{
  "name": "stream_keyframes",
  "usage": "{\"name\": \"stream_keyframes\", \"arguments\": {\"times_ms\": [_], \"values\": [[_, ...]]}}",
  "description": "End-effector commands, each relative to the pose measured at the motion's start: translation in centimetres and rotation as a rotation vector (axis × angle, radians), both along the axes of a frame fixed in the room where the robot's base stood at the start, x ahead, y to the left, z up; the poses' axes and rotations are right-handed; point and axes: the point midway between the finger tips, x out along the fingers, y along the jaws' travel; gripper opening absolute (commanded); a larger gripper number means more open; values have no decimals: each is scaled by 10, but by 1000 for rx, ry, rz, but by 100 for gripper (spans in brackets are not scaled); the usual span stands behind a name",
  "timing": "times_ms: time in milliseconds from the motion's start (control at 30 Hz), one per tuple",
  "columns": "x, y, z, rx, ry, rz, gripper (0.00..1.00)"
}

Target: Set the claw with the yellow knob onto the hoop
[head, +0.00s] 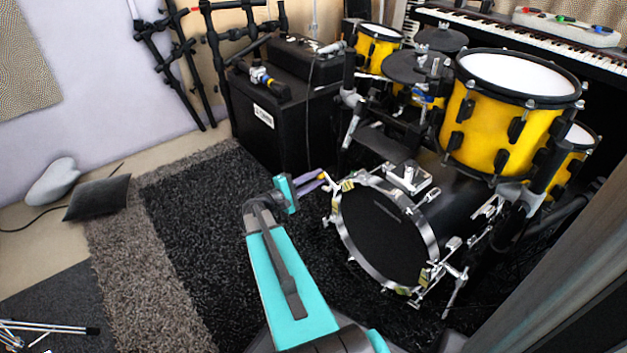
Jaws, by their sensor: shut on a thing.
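The bass drum's chrome hoop (431,240) faces me at the centre right, with several metal claws around it. My gripper (324,178) is at the upper left of this hoop, its slim purplish fingers pointing right. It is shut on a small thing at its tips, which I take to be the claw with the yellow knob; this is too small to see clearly. A yellowish claw part (347,185) shows on or right beside the hoop there. I cannot tell whether the held claw touches the hoop.
Yellow drums (485,125) stand above and behind the bass drum. A black amplifier (270,125) is behind my gripper, with a clamp (262,76) on top. A dark cushion (98,198) lies at the left. The dark rug (195,210) left of my arm is clear.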

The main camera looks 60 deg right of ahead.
Motion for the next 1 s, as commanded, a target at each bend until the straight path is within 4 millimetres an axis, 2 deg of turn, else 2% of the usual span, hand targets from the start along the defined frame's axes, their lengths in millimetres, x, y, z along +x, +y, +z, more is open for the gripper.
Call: {"name": "stream_keyframes", "arguments": {"times_ms": [33,133,633,1000], "values": [[5,-1,4,-6,2,13,21],[5,-1,3,-6,2,12,37],[4,6,3,-2,3,6,37],[18,46,4,-1,4,7,37]]}}
